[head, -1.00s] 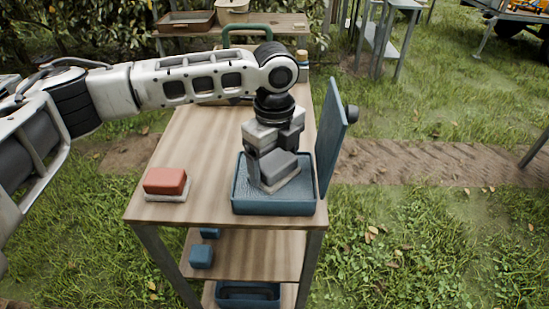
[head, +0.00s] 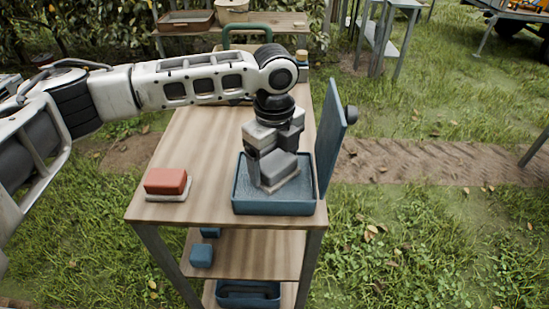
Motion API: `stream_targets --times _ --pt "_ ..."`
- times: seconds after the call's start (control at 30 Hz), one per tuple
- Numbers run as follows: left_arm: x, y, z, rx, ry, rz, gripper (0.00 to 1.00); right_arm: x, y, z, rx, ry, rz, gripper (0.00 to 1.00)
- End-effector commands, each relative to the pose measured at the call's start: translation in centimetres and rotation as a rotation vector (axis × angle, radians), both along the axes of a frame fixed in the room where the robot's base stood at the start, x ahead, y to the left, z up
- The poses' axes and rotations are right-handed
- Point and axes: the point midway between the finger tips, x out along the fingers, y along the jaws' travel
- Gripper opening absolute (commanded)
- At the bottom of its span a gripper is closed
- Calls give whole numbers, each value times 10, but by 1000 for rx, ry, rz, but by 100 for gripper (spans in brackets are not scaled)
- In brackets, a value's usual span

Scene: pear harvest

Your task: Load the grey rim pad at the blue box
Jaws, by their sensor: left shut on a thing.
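The blue box (head: 273,208) stands on the front right of the wooden table, with its blue lid (head: 331,140) upright on its right side. My left gripper (head: 273,160) points down into the box and is shut on the grey rim pad (head: 281,170), a grey block with a paler underside. The pad is inside the box walls. I cannot tell whether it touches the box floor. My right gripper is not in view.
A red pad (head: 166,182) with a pale base lies at the table's front left. Small blue blocks (head: 201,256) sit on the shelf below. The tabletop (head: 190,135) left of the box is mostly clear. A shelf with a brown tray (head: 186,22) stands behind.

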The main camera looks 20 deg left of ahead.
Motion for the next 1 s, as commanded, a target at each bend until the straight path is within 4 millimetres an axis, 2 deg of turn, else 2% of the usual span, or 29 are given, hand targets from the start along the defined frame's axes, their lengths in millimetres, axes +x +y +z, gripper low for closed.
stream_targets --times 1.0 --pt "-1 0 -2 0 2 0 63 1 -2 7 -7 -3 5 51"
